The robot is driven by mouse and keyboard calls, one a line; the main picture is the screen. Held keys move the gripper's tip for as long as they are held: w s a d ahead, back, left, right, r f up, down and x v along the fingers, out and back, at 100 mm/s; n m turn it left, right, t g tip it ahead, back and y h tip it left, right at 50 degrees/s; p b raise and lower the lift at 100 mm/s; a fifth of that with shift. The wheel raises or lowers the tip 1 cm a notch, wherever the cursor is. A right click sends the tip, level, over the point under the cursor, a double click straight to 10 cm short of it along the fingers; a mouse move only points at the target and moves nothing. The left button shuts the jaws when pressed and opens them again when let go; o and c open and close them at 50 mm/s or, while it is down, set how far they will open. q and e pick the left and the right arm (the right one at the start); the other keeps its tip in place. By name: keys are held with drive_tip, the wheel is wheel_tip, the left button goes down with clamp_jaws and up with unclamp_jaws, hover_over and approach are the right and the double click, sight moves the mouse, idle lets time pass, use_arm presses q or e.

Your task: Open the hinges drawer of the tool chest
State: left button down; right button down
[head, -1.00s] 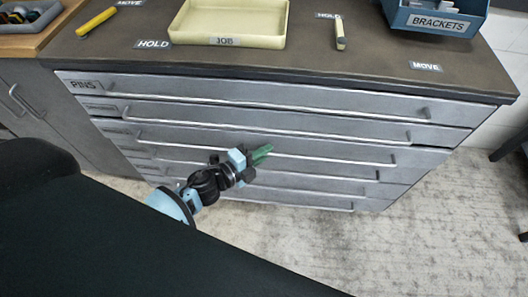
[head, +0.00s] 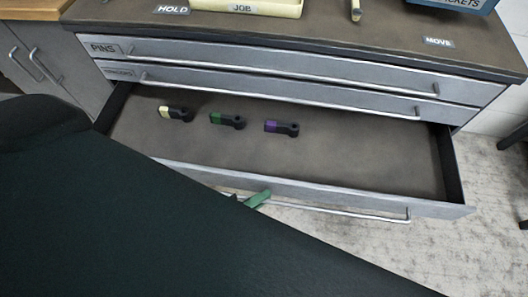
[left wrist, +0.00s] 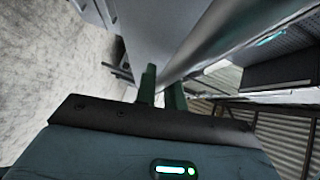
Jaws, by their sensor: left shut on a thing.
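The tool chest's third drawer from the top (head: 350,165) stands well open. Its label cannot be read; its front is partly hidden by my own dark body. Inside lie three small black pieces with coloured ends: yellow (head: 175,114), green (head: 227,121) and purple (head: 281,127). My left gripper (head: 257,199) shows only its green fingers at the drawer's bar handle (head: 350,214), shut on it. In the left wrist view its fingers (left wrist: 161,92) are at the grey handle bar (left wrist: 215,40). My right gripper is not in view.
The top drawer, marked PINS (head: 270,66), and the drawer below it (head: 270,92) are shut. The chest top holds a cream JOB tray (head: 240,7) and a blue brackets bin (head: 455,4). Clear floor (head: 400,255) lies in front at right.

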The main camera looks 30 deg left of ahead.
use_arm(q)
drive_tip(key=shift+s+d, duration=0.2)
drive_tip(key=shift+s, duration=0.35)
drive_tip(key=shift+s+d, duration=0.15)
drive_tip(key=shift+s, duration=0.4)
drive_tip(key=c, duration=1.5)
unclamp_jaws()
drive_tip(key=v, duration=0.7)
drive_tip(key=shift+s+a+b, duration=0.2)
drive_tip(key=shift+s+b, duration=0.15)
drive_tip(key=shift+b, duration=0.05)
